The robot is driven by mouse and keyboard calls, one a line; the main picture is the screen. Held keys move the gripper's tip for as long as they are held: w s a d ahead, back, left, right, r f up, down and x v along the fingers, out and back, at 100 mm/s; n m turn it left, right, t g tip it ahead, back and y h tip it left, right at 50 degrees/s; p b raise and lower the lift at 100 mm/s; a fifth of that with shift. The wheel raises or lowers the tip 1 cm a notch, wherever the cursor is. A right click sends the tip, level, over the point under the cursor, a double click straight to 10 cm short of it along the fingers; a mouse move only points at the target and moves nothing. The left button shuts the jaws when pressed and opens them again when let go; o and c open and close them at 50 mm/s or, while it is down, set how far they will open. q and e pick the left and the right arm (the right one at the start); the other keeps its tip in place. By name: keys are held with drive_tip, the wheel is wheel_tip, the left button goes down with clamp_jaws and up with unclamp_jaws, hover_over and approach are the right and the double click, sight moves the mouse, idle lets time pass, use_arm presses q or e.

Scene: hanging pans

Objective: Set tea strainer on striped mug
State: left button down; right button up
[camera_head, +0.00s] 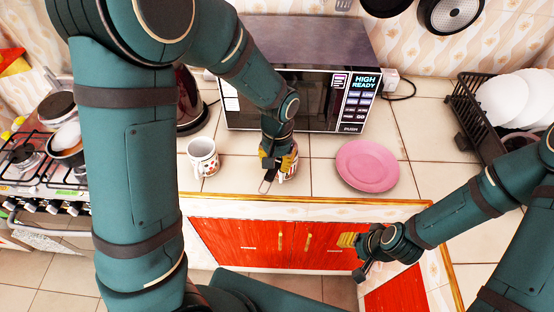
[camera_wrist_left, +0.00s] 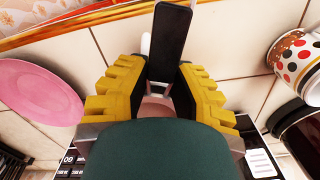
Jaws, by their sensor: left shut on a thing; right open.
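My left gripper (camera_head: 278,160) is shut on the tea strainer, over the counter in front of the microwave. The strainer's dark handle (camera_head: 267,182) sticks out toward the counter's front edge; it also shows between the yellow fingers in the left wrist view (camera_wrist_left: 171,42). The strainer's bowl is mostly hidden by the gripper. A mug (camera_head: 291,172) is partly visible right at the left gripper, mostly covered; its pattern and whether the strainer touches it I cannot tell. My right gripper (camera_head: 354,256) is open and empty in front of the red cabinets.
A white mug with coloured dots (camera_head: 202,158) stands left of the left gripper; it shows in the wrist view too (camera_wrist_left: 297,62). A pink plate (camera_head: 367,166) lies to the right. The microwave (camera_head: 300,85) stands behind, a dish rack (camera_head: 470,115) at right, the stove at left.

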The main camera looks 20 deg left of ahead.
use_arm(q)
drive_tip(key=shift+f, duration=0.25)
idle(0.5)
drive_tip(key=c, duration=0.8)
unclamp_jaws()
drive_tip(key=shift+c, duration=0.2)
drive_tip(key=shift+r, duration=0.1)
wheel_tip(320, 180, up, 12)
drive_tip(key=shift+w, duration=0.2)
